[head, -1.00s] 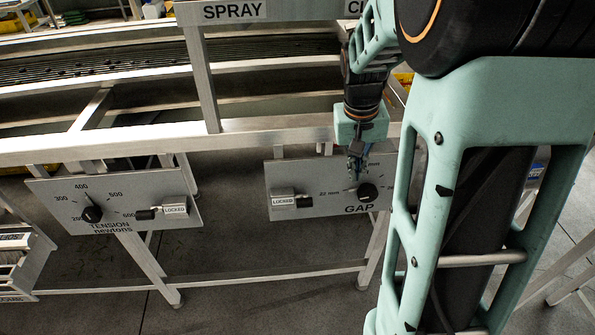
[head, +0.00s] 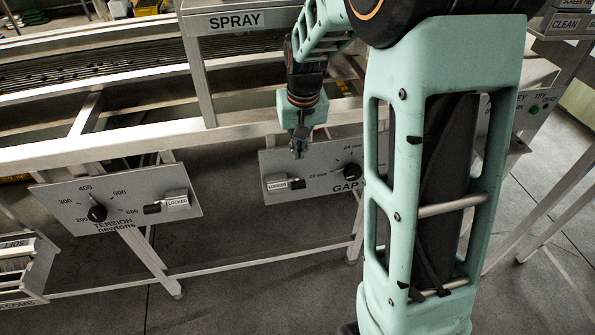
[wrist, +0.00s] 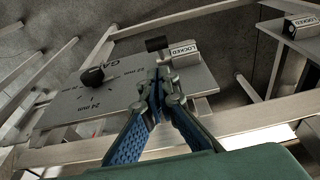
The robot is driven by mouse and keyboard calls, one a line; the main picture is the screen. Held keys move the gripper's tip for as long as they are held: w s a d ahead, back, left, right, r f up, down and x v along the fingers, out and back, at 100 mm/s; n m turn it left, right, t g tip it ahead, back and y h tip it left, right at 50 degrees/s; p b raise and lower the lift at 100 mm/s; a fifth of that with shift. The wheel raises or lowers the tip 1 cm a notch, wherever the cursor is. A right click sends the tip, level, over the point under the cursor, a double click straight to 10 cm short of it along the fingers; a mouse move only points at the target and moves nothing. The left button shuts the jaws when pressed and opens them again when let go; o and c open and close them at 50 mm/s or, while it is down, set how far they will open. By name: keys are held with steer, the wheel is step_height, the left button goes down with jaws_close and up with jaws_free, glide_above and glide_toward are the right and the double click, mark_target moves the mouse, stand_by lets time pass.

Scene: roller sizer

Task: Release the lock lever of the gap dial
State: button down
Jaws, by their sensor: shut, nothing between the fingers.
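The gap dial panel (head: 325,177) is a grey plate below the steel frame in the head view. Its black dial knob (head: 352,171) sits to the right, and its lock lever (head: 297,184) has a black grip beside a tag reading LOCKED (head: 277,186). In the wrist view the gap lock lever shows a black grip (wrist: 157,43) next to its LOCKED tag (wrist: 184,50), with the gap knob (wrist: 92,77) to the left. My gripper (head: 298,152) is shut and empty, just above the lever in the head view. In the wrist view the fingertips (wrist: 159,77) overlap the panel below the lever; contact cannot be told.
The tension panel (head: 115,201), with its own lever tagged LOCKED (head: 176,198), hangs to the left. A steel rail (head: 180,132) runs above both panels. My arm hides the right end of the gap panel. Floor shows between the panels.

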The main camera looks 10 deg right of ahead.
mark_target(296, 183)
steer(key=f, duration=0.3)
steer(key=w+f, duration=0.1)
steer(key=f, duration=0.2)
steer(key=w+f, duration=0.1)
steer(key=f, duration=0.2)
steer(key=shift+f, duration=0.4)
steer(key=shift+f+b, duration=0.2)
steer(key=shift+b, duration=0.25)
